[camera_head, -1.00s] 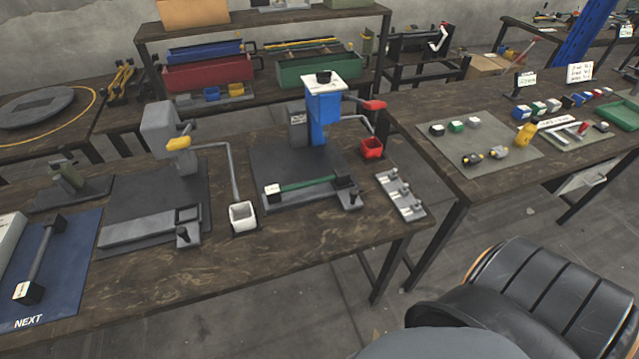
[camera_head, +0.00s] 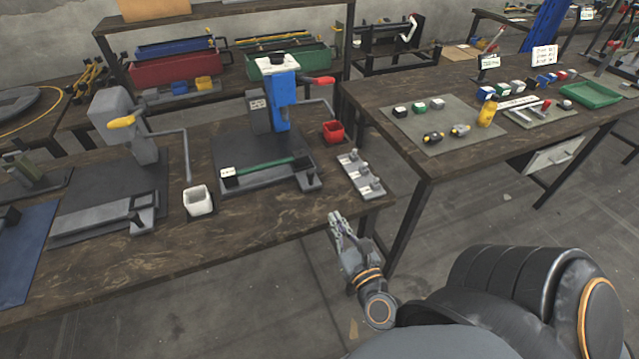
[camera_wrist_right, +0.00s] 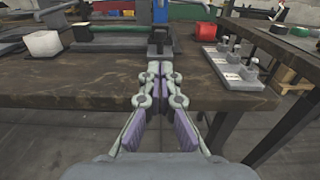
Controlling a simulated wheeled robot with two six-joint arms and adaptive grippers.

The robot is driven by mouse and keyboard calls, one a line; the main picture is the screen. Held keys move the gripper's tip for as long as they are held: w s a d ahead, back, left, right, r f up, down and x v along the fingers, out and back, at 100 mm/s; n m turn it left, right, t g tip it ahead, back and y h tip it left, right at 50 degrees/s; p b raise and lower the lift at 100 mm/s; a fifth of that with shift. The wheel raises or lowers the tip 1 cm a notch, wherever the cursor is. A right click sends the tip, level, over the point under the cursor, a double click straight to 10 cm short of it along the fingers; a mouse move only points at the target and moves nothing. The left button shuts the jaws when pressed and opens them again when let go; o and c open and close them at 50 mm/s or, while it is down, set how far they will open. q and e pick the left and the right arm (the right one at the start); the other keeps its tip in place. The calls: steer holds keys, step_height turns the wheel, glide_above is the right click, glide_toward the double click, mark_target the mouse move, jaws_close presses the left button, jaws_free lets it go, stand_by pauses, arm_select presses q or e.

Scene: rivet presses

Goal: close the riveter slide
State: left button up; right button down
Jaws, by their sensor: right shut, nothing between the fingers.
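The blue riveter (camera_head: 280,95) with a red handle stands on the wooden bench, on a dark base plate. Its grey slide lies at the front of the plate with a green rod (camera_head: 266,167) along it and a dark knob block (camera_head: 310,178) at its right end. The rod also shows in the right wrist view (camera_wrist_right: 112,28). A grey riveter (camera_head: 125,115) with a yellow handle stands further left, with its own grey slide (camera_head: 100,222). My right gripper (camera_head: 335,216) is shut and empty, in front of the bench edge and short of the knob. My left gripper is out of view.
A white cup (camera_head: 198,201) stands left of the blue riveter's plate, and a red cup (camera_head: 333,131) to its right. A grey fixture plate with pegs (camera_head: 361,175) lies near the bench's right end. A second bench with small parts stands to the right.

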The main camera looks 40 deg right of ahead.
steer(key=a+p+x, duration=0.1)
steer(key=p+x, duration=0.2)
steer(key=x, duration=0.1)
steer(key=p, duration=0.2)
glide_toward(300, 155)
steer(key=v, duration=0.2)
steer(key=shift+s+a, duration=0.1)
steer(key=shift+s, duration=0.3)
steer(key=shift+w, duration=0.15)
steer(key=shift+w, duration=0.45)
steer(key=b+x, duration=0.2)
steer(key=x, duration=1.1)
steer(key=shift+w+d+f, duration=0.15)
steer(key=shift+w+d, duration=0.05)
steer(key=shift+d, duration=0.05)
steer(key=shift+w+d+b, duration=0.15)
steer(key=shift+w+b, duration=0.15)
steer(key=shift+w, duration=0.25)
steer(key=shift+r, duration=0.3)
